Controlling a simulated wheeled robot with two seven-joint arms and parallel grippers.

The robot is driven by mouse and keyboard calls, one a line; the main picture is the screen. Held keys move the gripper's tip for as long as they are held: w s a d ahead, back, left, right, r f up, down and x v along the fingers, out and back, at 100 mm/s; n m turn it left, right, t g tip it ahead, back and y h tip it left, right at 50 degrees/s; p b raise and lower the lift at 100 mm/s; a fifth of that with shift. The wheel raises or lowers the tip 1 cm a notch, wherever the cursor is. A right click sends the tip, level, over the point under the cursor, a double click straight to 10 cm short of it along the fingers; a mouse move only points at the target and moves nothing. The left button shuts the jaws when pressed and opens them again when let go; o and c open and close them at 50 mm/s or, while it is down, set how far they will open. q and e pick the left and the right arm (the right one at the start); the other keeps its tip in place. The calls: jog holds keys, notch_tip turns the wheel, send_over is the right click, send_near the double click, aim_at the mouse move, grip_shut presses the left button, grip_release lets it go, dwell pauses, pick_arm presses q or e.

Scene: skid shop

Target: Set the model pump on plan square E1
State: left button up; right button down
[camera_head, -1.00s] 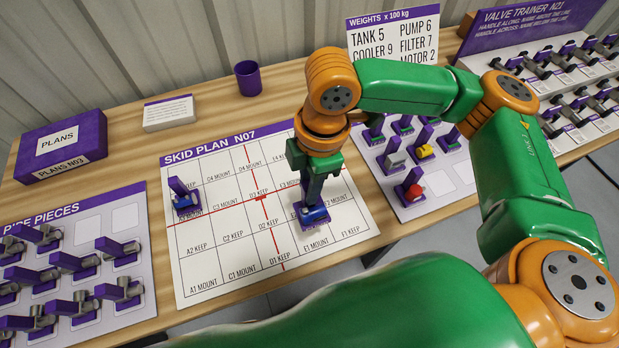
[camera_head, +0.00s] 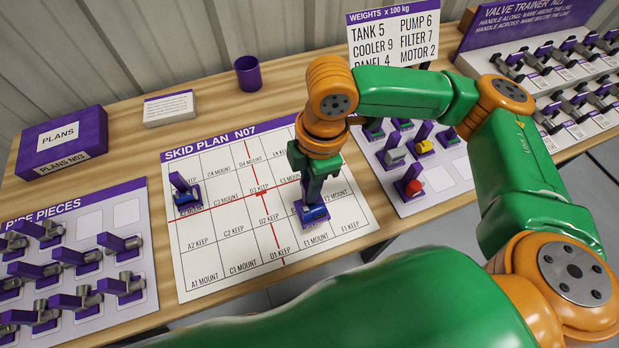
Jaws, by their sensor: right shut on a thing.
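The model pump (camera_head: 314,214) has a blue body on a purple base. My right gripper (camera_head: 312,197) points down and is shut on it, hiding its upper part. The pump is at the skid plan (camera_head: 222,258), over the E column around the E2 square, just above the printed E1 label (camera_head: 318,238) in the picture. I cannot tell whether its base touches the sheet. Square E1 looks bare around its label. My left gripper is not in view.
Another model (camera_head: 185,196) stands at the plan's left side. The model tray (camera_head: 446,192) with several models is to the right. Pipe pieces (camera_head: 68,256) lie at left. A plans box (camera_head: 62,143), a purple cup (camera_head: 248,74) and the valve trainer (camera_head: 540,62) stand behind.

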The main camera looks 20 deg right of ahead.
aim_at(309, 206)
jog(key=shift+f+b, duration=1)
jog(key=shift+f, duration=1.1)
jog(key=shift+f+b, duration=0.5)
jog(key=shift+f, duration=1.25)
jog(key=shift+p, duration=0.55)
jog(key=shift+f+b, duration=0.35)
jog(key=shift+f, duration=0.35)
